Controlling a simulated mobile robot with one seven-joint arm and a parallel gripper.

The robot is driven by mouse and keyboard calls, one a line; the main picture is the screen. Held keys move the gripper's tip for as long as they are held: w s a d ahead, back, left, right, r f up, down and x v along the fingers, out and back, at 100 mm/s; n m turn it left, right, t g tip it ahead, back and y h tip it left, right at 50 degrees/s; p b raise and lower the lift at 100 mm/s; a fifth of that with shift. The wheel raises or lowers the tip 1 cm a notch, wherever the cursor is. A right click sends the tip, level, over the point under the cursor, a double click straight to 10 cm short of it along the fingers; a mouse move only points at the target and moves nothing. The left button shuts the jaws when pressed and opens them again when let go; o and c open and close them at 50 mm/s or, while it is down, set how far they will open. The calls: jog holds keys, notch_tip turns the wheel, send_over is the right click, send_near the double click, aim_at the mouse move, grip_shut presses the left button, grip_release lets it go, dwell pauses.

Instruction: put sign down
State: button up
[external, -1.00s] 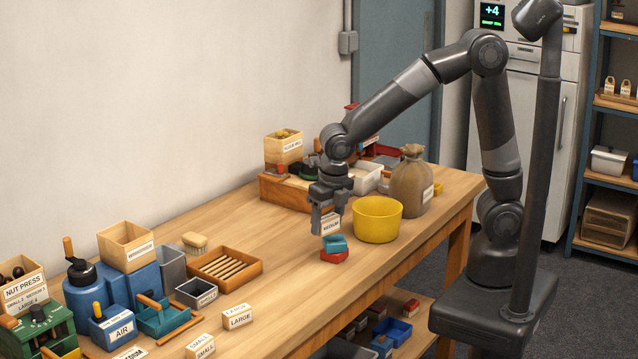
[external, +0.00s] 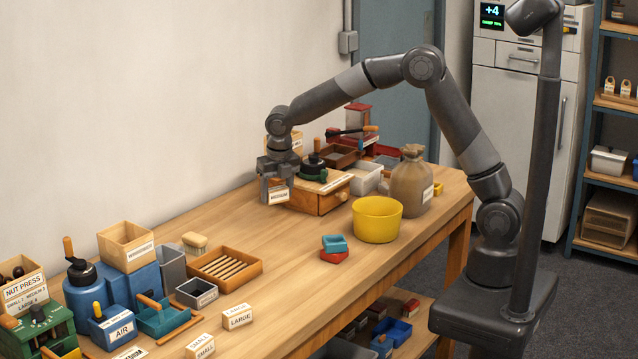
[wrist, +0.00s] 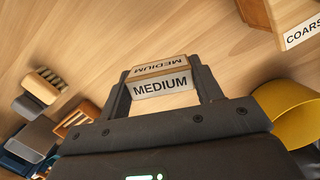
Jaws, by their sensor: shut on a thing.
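The sign is a small wooden block with white faces lettered MEDIUM (external: 279,196). It also shows in the wrist view (wrist: 162,86), held between the two fingers. My gripper (external: 276,185) is shut on it, pointing down at the far part of the table, just left of the wooden drawer box. In the wrist view my gripper (wrist: 163,88) grips the sign at its two ends. I cannot tell whether the sign touches the tabletop.
The drawer box (external: 318,200) stands close on the right of my gripper. A yellow bowl (external: 377,219), a sack (external: 411,182) and stacked blue and red pieces (external: 334,249) are nearer right. A slatted wooden tray (external: 226,268) and a brush (external: 195,241) are to the left. Bare tabletop (external: 272,240) lies between.

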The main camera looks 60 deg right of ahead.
aim_at(277, 229)
notch_tip(277, 229, down, 8)
jog(key=shift+f, duration=0.25)
jog(key=o, duration=0.9)
jog(key=shift+f, duration=0.1)
jog(key=shift+o, duration=0.2)
